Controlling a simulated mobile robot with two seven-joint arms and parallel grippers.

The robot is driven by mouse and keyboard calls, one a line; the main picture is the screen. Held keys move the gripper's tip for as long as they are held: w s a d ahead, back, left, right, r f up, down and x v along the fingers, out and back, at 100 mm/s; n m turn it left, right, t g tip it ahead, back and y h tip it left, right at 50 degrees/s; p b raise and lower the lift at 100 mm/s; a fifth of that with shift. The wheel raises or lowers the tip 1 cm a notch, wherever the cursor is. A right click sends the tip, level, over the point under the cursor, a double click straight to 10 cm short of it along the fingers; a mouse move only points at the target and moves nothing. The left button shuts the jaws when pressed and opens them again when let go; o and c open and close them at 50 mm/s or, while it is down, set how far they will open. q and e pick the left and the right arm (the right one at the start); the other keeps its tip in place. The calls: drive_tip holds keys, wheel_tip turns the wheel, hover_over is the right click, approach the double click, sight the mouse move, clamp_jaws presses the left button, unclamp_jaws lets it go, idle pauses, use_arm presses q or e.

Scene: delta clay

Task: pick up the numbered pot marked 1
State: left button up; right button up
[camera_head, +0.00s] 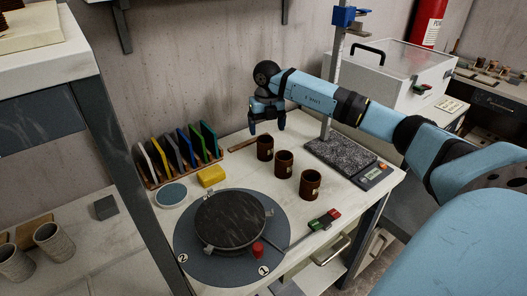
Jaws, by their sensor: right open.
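Three small dark brown pots stand upright in a slanting row on the white table: a back pot (265,148), a middle pot (284,164) and a front pot (310,185). The middle and front pots show small pale labels, too small to read, so I cannot tell which is marked 1. My right gripper (267,127) points down with its jaws open and empty. It appears just above or behind the back pot, apart from it. My left gripper is not in view.
A round turntable (188,264) with tags 1 and 2 stands at the front left.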

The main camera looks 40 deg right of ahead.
sight(266, 149)
wheel_tip(266, 149, down, 3)
drive_tip(key=shift+s+r, duration=0.1)
drive_tip(key=shift+r, duration=0.05)
drive_tip(key=shift+a+f, duration=0.15)
drive_tip(key=shift+f, duration=1.4)
drive_tip(key=shift+a+f, duration=0.1)
drive_tip(key=shift+f, duration=1.4)
drive_tip(key=shift+r, duration=0.1)
drive_tip(key=c, duration=1)
